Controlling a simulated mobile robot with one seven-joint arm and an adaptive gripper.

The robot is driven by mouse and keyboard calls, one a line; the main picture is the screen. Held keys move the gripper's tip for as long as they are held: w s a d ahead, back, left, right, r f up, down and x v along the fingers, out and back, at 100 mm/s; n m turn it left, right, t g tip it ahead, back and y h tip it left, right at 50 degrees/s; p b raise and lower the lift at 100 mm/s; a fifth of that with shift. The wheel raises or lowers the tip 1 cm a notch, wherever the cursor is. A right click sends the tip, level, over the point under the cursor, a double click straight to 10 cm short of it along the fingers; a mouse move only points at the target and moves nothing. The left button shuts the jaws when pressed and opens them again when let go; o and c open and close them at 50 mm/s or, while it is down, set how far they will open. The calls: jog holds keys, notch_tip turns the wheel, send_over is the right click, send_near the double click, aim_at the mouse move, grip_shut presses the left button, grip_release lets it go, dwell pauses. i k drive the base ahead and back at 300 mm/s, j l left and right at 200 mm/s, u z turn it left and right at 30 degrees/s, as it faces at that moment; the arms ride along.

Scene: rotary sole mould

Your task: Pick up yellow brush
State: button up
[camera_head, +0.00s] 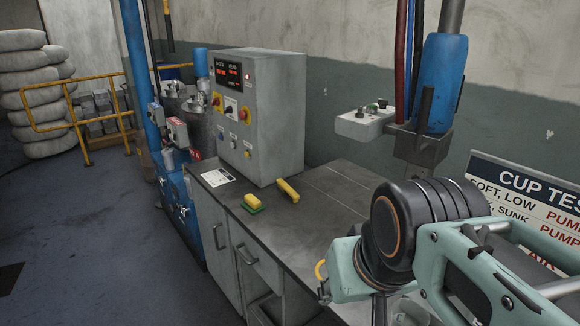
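Two small yellow things lie on the dark grey bench top (322,200), in front of the control cabinet. One is a short yellow block with a green underside (252,203), near the bench's left edge. The other is a longer yellow piece like a handle (288,190), just right of it and apart from it. Either could be the yellow brush; bristles are too small to make out. My mint-green arm with a black joint reaches in from the lower right, right of both and nearer the camera. My gripper's fingers do not show, and neither yellow thing is touched.
A grey control cabinet (262,115) stands behind the yellow things, with a white label (218,177) beside it. A blue cylinder on a post (440,82) and a white button box (364,122) hang over the bench's back. Open floor (90,235) lies left. A sign (525,200) stands right.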

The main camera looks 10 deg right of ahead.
aim_at(282, 185)
jog(key=k+j, duration=0.1)
jog(key=j, duration=0.5)
jog(key=j+z, duration=0.25)
jog(key=j, duration=0.55)
jog(key=i+j+z, duration=0.1)
jog(key=j, duration=0.3)
jog(key=i+j+z, duration=0.1)
jog(key=i+j, duration=0.15)
jog(key=j, duration=0.15)
jog(key=i+j+z, duration=0.3)
jog(key=i+j, duration=0.3)
jog(key=i, duration=0.15)
jog(key=i+j+z, duration=0.15)
jog(key=z, duration=0.15)
jog(key=i+j+z, duration=0.3)
jog(key=i+l+u, duration=0.1)
jog(key=u, duration=0.15)
jog(key=i+l+u, duration=0.1)
jog(key=l+u, duration=0.15)
jog(key=l, duration=0.05)
